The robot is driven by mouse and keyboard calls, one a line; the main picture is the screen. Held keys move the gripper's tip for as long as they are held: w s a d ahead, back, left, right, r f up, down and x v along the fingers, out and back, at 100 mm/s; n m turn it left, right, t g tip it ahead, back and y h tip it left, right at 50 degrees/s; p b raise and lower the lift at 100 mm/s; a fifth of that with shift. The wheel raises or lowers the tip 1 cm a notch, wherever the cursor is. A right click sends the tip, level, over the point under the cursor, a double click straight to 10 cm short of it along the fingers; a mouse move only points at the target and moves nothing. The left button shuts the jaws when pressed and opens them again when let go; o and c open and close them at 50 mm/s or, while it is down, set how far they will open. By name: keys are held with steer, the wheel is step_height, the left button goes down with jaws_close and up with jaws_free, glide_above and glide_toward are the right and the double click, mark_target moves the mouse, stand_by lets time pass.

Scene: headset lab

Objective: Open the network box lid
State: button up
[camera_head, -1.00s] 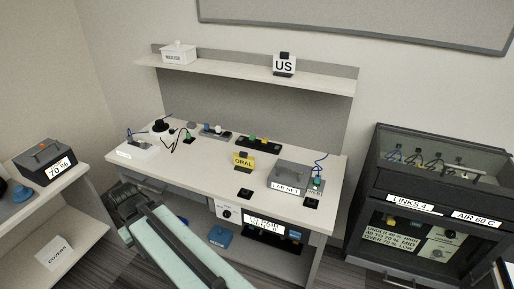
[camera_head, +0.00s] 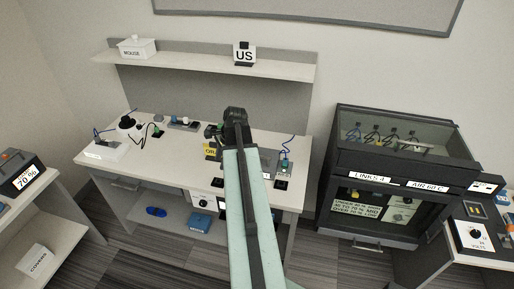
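A grey box (camera_head: 269,160), which looks like the network box, sits on the right part of the desk. My arm crosses in front of it and hides its left part and its label; the lid looks closed. My gripper (camera_head: 235,113) is at the end of the raised arm, above the middle of the desk in the picture, up and left of the grey box. It appears apart from the box. Its fingers are dark and too small to show whether they are open or shut.
A small device with a blue cable (camera_head: 286,165) stands at the box's right, with a black pad (camera_head: 281,184) in front. A shelf (camera_head: 200,64) runs above the desk (camera_head: 120,163). A dark cabinet (camera_head: 375,170) stands right.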

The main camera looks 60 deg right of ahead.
steer(key=s+d+r+m+t+h+p, duration=0.15)
steer(key=s+d+r+m, duration=0.25)
steer(key=s+d+m, duration=0.7)
steer(key=d+f+b, duration=0.1)
steer(key=f+b, duration=0.1)
steer(key=w+d+f+n+b, duration=0.1)
steer(key=f+b, duration=0.1)
steer(key=f, duration=0.1)
steer(key=w+d+f+n+b, duration=0.1)
steer(key=f+b, duration=0.1)
steer(key=b, duration=0.1)
steer(key=shift+d+f, duration=0.3)
steer(key=shift+w+r, duration=0.1)
jaws_close()
steer(key=shift+a, duration=0.1)
